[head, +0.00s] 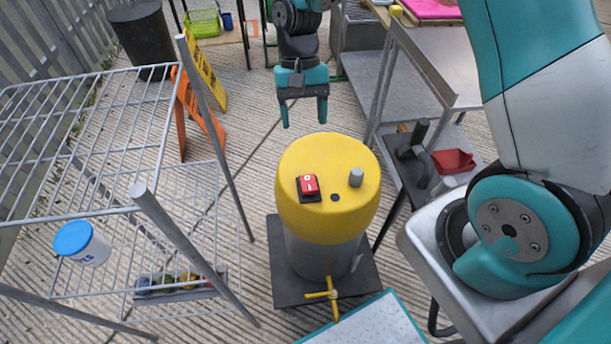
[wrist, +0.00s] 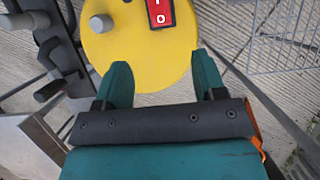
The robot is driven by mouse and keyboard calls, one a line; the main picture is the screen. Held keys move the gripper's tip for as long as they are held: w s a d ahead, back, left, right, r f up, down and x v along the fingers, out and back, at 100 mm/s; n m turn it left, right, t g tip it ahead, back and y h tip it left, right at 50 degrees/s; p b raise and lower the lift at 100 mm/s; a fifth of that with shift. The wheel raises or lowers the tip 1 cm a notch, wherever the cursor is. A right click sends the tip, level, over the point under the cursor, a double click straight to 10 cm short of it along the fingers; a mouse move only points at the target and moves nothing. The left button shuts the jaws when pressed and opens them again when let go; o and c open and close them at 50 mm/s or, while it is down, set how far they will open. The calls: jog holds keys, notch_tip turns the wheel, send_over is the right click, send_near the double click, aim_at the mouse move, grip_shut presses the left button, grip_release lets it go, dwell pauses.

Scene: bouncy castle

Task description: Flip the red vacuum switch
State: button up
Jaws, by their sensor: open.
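The red vacuum switch (head: 308,185) is a red rocker with white marks in a black frame, on the yellow top of the vacuum (head: 330,165). A grey knob (head: 356,177) stands to its right on the same top. My gripper (head: 304,112) is open and empty, behind and above the yellow top in the head view. In the wrist view, my gripper (wrist: 160,75) has its two teal fingers apart. The red switch (wrist: 160,12) shows at the top edge there, beyond the fingertips and partly cut off. The fingers look clear of it.
A wire rack (head: 100,140) with a blue-lidded tub (head: 80,242) stands at the left. A metal table (head: 435,60) is at the right. A yellow tap-like fitting (head: 322,294) is low at the vacuum's front. Orange and yellow signs (head: 200,95) stand behind the rack.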

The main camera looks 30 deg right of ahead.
aim_at(308, 182)
jog(key=x, duration=1.4)
jog(key=shift+f, duration=0.2)
